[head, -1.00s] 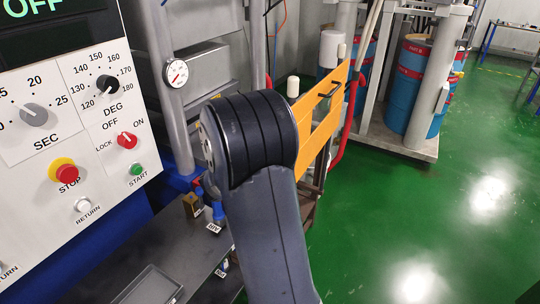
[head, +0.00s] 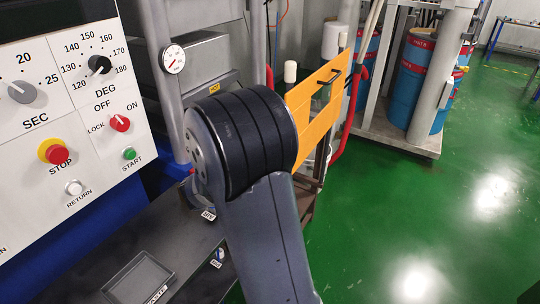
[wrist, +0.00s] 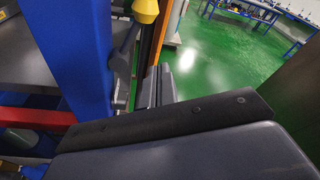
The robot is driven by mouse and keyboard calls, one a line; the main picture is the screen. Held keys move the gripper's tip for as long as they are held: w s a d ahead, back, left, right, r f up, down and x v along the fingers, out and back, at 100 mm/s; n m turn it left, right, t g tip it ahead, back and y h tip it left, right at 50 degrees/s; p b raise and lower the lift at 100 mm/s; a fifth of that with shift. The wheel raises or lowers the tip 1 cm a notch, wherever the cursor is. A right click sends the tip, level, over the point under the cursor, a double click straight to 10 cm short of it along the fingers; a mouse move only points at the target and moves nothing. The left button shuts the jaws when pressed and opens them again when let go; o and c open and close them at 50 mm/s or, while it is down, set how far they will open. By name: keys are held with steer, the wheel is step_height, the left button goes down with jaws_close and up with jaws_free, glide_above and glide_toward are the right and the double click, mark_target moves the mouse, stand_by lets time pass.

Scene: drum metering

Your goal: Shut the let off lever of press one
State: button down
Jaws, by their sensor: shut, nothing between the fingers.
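A lever with a yellow knob (wrist: 146,10) and a grey shaft stands beside a blue post (wrist: 70,55) at the top of the wrist view. It looks like the let off lever, but no label on it can be read. My gripper (wrist: 158,84) is shut and empty. Its fingertips are just below and right of the lever, and I cannot tell whether they touch it. In the head view my dark arm covers the gripper and the lever. The press panel (head: 75,135) with its dials and buttons fills the left.
A gauge (head: 173,59) sits on a grey column. An orange panel with a handle (head: 318,100) stands behind my arm. A dark tray (head: 138,280) lies on the ledge. Blue drums (head: 411,80) stand at the back. The green floor (head: 450,220) on the right is clear.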

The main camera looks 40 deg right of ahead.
steer(key=shift+v, duration=2.1)
steer(key=shift+s+d, duration=0.1)
steer(key=shift+d, duration=0.05)
steer(key=w+d+f+m+t+b, duration=0.1)
steer(key=d+f+m+b, duration=0.2)
steer(key=b, duration=0.5)
steer(key=w+d+f+m+t+y+b, duration=0.1)
steer(key=d+f+m+t+b, duration=0.1)
steer(key=d+m+b, duration=0.4)
steer(key=shift+f+m+t+b, duration=0.3)
steer(key=shift+f+m+b, duration=0.35)
steer(key=shift+b, duration=0.25)
steer(key=shift+r, duration=0.15)
steer(key=shift+r+y+p, duration=0.15)
steer(key=shift+y+p, duration=0.15)
